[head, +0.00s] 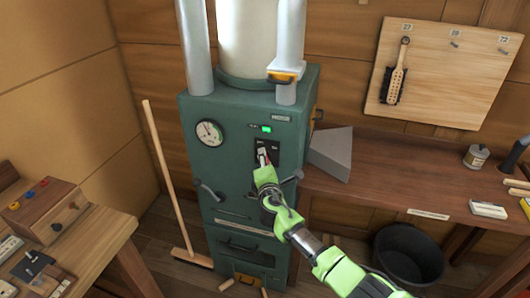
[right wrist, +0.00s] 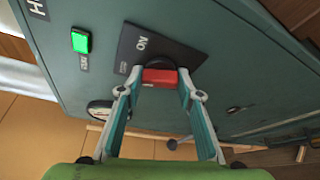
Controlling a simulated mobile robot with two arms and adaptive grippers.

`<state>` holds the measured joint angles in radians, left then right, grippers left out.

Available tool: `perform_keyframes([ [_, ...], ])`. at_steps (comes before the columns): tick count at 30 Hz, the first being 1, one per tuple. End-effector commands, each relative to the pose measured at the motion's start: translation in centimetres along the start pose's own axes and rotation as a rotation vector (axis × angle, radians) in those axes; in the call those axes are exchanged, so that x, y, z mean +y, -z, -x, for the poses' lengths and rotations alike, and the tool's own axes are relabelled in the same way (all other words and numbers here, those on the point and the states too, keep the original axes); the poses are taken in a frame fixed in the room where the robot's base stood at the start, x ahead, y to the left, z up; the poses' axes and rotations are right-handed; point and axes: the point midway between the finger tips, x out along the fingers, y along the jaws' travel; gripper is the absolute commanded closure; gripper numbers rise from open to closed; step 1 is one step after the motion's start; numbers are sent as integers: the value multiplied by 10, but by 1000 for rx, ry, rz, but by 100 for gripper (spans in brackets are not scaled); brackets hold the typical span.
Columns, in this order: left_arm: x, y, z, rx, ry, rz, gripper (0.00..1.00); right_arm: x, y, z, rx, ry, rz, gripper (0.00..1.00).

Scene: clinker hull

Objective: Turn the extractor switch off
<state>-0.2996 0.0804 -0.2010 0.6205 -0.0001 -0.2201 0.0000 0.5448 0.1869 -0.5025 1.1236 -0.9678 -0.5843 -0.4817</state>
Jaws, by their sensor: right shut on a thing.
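The extractor switch has a red handle (right wrist: 159,77) on a dark plate (right wrist: 150,45) marked ON, on the front of a green cabinet (head: 230,160). My right gripper (head: 263,160) reaches the plate from below. In the right wrist view its two fingers are shut on the red handle, one at each side. A green lamp (head: 266,128) glows above the switch and also shows in the right wrist view (right wrist: 80,41). The handle is mostly hidden by my gripper in the head view. My left gripper is not in view.
A round gauge (head: 209,133) and levers are on the cabinet front. A grey wedge block (head: 331,153) stands close on the right bench (head: 400,180). A broom (head: 165,180) leans at the left. A black bucket (head: 408,255) is under the bench.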

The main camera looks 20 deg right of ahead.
Motion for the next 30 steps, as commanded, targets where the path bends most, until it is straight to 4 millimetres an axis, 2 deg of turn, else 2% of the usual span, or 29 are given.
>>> perform_keyframes([
  [1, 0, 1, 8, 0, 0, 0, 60, 3, 0, 1, 1, 10, 20, 88],
  [7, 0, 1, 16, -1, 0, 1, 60, 1, 1, 1, 1, 33, 76, 88],
  [23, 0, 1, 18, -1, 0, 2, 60, -1, 1, 0, 1, 42, 98, 88],
  [24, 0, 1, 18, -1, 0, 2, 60, -1, 1, 0, 1, 42, 98, 59],
  [25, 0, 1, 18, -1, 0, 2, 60, -1, 1, 0, 1, 42, 98, 51],
  [30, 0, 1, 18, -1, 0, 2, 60, -1, 1, 0, 1, 41, 96, 50],
])
